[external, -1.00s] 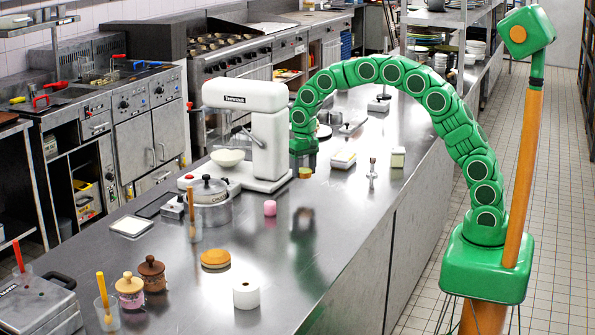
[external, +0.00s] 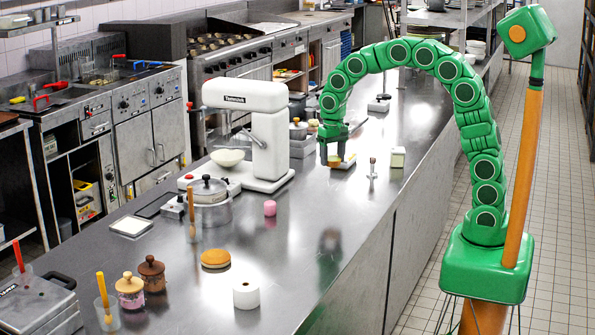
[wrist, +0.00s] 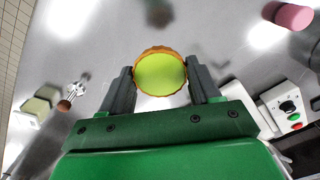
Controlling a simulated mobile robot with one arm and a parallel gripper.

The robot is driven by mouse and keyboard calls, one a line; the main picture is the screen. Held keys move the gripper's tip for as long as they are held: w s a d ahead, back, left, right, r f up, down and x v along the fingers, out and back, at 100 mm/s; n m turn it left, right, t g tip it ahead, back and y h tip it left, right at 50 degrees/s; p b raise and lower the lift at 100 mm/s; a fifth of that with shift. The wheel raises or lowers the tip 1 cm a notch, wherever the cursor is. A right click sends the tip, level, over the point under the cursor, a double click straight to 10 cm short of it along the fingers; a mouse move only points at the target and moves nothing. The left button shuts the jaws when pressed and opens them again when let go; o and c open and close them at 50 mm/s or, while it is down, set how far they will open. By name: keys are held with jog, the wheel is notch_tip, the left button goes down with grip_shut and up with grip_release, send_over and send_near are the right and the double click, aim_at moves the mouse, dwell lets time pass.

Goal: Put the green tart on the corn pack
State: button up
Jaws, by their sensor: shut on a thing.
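My gripper (external: 335,155) is shut on the green tart (wrist: 160,74), a round tart with a yellow-green top and an orange-brown crust. In the wrist view my fingers (wrist: 160,88) close on its two sides. I cannot read which one is the corn pack.
A small metal tool (external: 372,168) stands between the block and the upright pack. The white mixer (external: 268,140) is to the left.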

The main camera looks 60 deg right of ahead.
jog(key=shift+s+r, duration=0.1)
jog(key=shift+s, duration=0.05)
jog(key=s+d+r+m, duration=0.1)
jog(key=s+d+r, duration=0.1)
jog(key=d, duration=1.1)
jog(key=s+d+r+m, duration=0.1)
jog(key=s+d+r, duration=0.15)
jog(key=d, duration=1.05)
send_over(346, 156)
notch_tip(346, 156, down, 9)
jog(key=shift+w+d, duration=0.1)
jog(key=shift+w+d+f, duration=0.15)
jog(key=shift+w+f, duration=0.1)
jog(key=shift+f, duration=0.2)
jog(key=shift+w+d+f, duration=0.1)
jog(key=shift+w+f, duration=0.1)
jog(key=shift+f, duration=1.45)
jog(key=shift+f, duration=0.15)
jog(key=o, duration=0.7)
